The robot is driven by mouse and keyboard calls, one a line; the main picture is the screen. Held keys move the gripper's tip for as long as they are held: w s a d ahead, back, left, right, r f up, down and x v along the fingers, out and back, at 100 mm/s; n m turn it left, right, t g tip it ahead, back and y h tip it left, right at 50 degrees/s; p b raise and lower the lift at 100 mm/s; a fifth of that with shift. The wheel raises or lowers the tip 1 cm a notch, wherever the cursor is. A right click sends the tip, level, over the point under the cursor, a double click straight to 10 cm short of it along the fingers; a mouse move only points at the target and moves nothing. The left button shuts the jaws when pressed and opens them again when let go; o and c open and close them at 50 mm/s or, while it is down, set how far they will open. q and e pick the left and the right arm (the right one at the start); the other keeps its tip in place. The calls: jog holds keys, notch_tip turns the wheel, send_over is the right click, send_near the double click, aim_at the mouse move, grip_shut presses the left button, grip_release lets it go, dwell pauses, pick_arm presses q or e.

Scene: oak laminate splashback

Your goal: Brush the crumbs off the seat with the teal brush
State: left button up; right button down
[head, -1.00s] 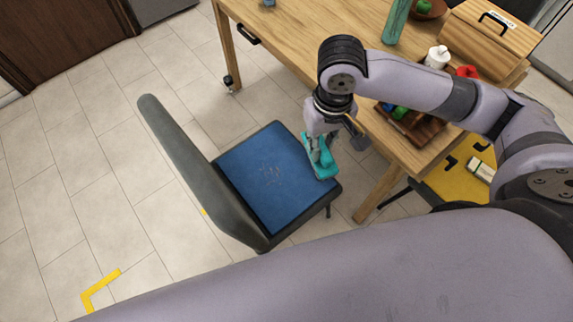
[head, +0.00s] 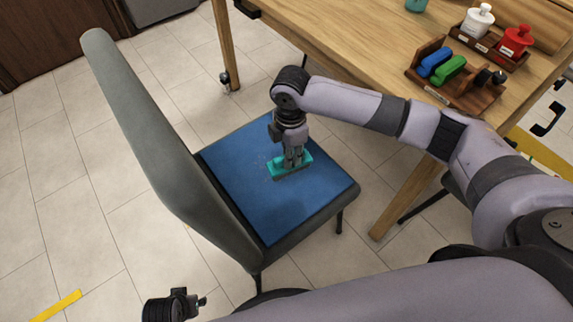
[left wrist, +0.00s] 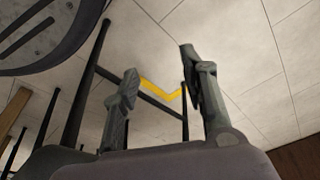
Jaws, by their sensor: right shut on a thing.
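The chair has a blue seat (head: 308,200) and a tall grey backrest (head: 150,130). My right gripper (head: 292,158) is over the middle of the seat, shut on the teal brush (head: 280,169). The brush is low, at or just above the seat surface; I cannot tell whether it touches. Faint pale specks, probably crumbs (head: 258,162), show on the blue just left of the brush. The gripper and brush may hide others. My left gripper (head: 197,302) is low at the bottom of the head view, away from the seat. In the left wrist view (left wrist: 158,64) its fingers are apart and empty.
A wooden table (head: 350,40) stands behind and right of the chair, its leg (head: 408,197) close to the seat. On it are a rack (head: 455,80) with blue and green items, and white (head: 478,18) and red (head: 515,40) pots. Tiled floor at left is open.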

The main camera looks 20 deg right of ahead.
jog(key=shift+w+a+f+n+b, duration=0.1)
jog(key=shift+w+f+n+b, duration=0.45)
jog(key=shift+w+f+n, duration=0.3)
jog(key=shift+w+r+n, duration=0.1)
jog(key=shift+w+n, duration=0.1)
jog(key=shift+n, duration=0.15)
notch_tip(320, 180, down, 2)
jog(key=b, duration=0.3)
pick_arm(q)
notch_tip(320, 180, up, 14)
jog(key=t+b, duration=0.1)
jog(key=b, duration=0.2)
pick_arm(e)
notch_tip(320, 180, down, 4)
jog(key=shift+r+b, duration=0.2)
jog(key=shift+b, duration=0.9)
pick_arm(q)
jog(key=w+d+r+t+h, duration=0.1)
jog(key=w+d+r+t, duration=0.1)
jog(key=w, duration=0.4)
jog(key=w+d+r+t, duration=0.1)
jog(key=w+r+t, duration=0.2)
jog(key=w+t, duration=0.2)
jog(key=shift+w+d+h, duration=0.35)
jog(key=shift+w+h, duration=0.05)
jog(key=shift+w, duration=0.05)
pick_arm(e)
jog(key=shift+f, duration=0.1)
pick_arm(q)
jog(key=shift+r, duration=0.1)
